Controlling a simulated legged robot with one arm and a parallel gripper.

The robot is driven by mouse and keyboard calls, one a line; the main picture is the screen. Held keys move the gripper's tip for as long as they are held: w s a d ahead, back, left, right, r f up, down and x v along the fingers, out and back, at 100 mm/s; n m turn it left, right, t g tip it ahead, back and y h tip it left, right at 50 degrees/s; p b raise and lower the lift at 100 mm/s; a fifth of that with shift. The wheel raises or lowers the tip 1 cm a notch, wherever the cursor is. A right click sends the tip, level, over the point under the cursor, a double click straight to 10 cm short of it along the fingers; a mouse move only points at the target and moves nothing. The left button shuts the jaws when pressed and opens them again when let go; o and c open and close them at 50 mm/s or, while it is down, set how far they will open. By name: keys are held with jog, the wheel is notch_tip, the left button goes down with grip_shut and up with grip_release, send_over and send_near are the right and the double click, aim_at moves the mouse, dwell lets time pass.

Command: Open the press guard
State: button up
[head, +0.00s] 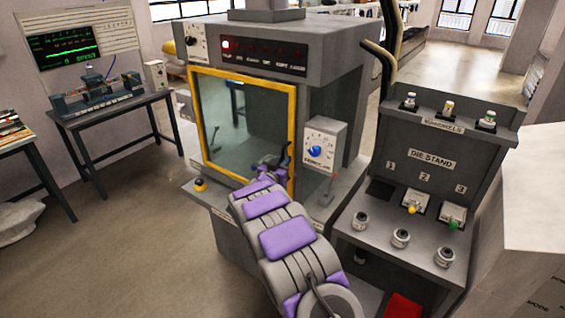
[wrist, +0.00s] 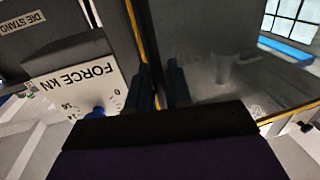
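The press guard is a clear pane in a yellow frame (head: 292,130) on the front of the grey press. It looks closed, flat against the press front. My gripper (head: 274,164) is at the lower right part of the guard, close to the frame's right side. In the wrist view the yellow frame edge (wrist: 134,28) runs down toward the gripper, with the glass (wrist: 215,65) to its right. Two dark blue upright pieces stand at the frame edge, a narrow gap between them.
The force dial box (head: 319,148) is just right of the guard, and it shows upside down in the wrist view (wrist: 80,88). A die stand (head: 432,155) stands close on the right. A table with a test bench (head: 98,97) is at the left. Floor between is clear.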

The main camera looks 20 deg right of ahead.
grip_shut()
jog(key=shift+a, duration=0.15)
